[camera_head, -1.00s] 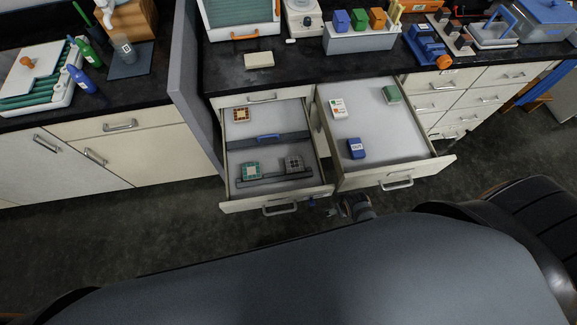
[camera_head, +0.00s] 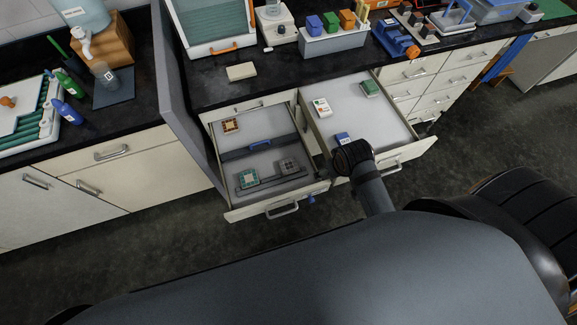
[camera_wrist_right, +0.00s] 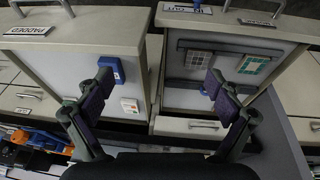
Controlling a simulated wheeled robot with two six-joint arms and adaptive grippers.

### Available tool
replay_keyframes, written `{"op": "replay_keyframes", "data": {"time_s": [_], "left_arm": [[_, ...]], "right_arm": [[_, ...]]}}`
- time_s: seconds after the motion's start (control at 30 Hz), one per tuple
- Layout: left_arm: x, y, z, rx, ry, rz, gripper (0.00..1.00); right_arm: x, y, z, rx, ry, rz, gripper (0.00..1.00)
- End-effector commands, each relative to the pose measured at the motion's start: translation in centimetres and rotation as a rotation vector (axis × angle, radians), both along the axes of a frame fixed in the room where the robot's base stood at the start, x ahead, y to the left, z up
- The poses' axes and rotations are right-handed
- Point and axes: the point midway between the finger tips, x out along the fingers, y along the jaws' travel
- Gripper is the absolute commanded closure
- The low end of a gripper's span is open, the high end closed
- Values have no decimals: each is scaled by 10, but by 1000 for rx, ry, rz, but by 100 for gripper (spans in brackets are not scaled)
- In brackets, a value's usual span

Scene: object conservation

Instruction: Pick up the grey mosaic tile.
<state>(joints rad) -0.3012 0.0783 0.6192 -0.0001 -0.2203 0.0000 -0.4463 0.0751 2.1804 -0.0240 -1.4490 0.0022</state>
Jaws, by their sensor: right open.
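The grey mosaic tile (camera_head: 289,165) lies in the front part of the open left drawer (camera_head: 223,187), to the right of a teal mosaic tile (camera_head: 249,177). In the right wrist view the grey tile (camera_wrist_right: 198,59) lies beyond the right finger, apart from it. My right gripper (camera_wrist_right: 158,82) is open and empty, with its two fingers spread above the two open drawers. In the head view my right arm reaches over the front of the right drawer (camera_head: 398,152), and its fingers are hidden. My left gripper is not in view.
An orange-brown tile (camera_head: 230,125) lies at the back of the left drawer, behind a blue-handled divider (camera_head: 273,144). The right drawer holds a white-and-red box (camera_head: 321,107), a green box (camera_head: 370,89) and a blue box (camera_head: 343,138). A grey upright panel (camera_head: 185,115) stands left of the drawers.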

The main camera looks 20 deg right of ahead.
Motion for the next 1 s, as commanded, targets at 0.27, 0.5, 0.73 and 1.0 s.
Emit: {"op": "replay_keyframes", "data": {"time_s": [0.27,0.5,0.73,1.0], "left_arm": [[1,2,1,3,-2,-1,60],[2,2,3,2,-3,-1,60],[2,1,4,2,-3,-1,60],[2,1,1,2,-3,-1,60]], "right_arm": [[43,11,-43,22,41,-38,8],[91,39,-77,54,83,-44,8],[139,86,-97,84,126,-8,8],[146,95,-103,86,138,2,8]]}}
